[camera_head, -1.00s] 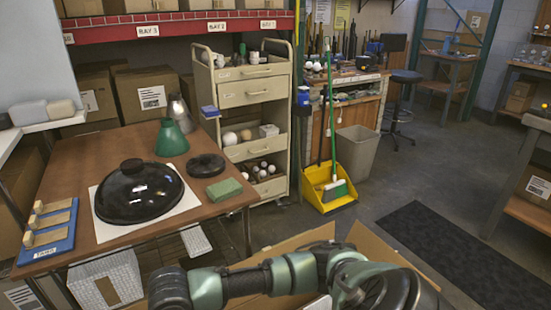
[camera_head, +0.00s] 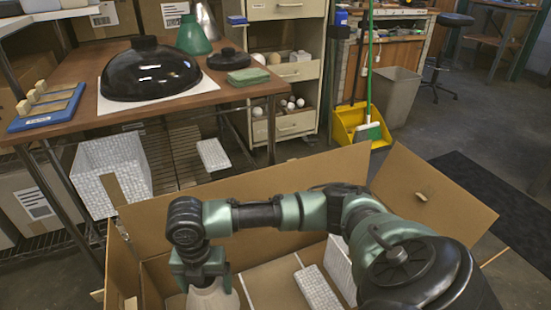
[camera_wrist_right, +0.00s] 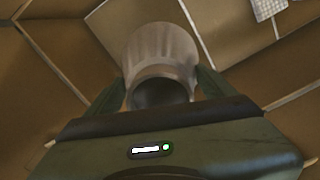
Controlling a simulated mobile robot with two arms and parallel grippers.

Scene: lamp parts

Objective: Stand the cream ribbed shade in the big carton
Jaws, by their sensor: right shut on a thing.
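The big carton (camera_head: 152,236) stands open at the bottom of the head view, its flaps spread and partitions inside. My right gripper (camera_head: 205,282) points down over its left part and is shut on the cream ribbed shade (camera_head: 212,299). In the head view only the shade's upper part shows; the rest is cut off by the frame's lower edge. In the wrist view the ribbed shade (camera_wrist_right: 160,48) sits between the two fingers, with brown cardboard walls around and beyond it. I cannot tell whether it touches the carton floor. My left gripper is not in view.
White patterned blocks (camera_head: 318,288) lie in the carton's right part. A flap (camera_head: 430,195) leans out to the right. Behind the carton, a brown table (camera_head: 60,128) carries a black dome (camera_head: 150,72) and a green shade (camera_head: 193,36). A drawer cart (camera_head: 289,70) stands beside it.

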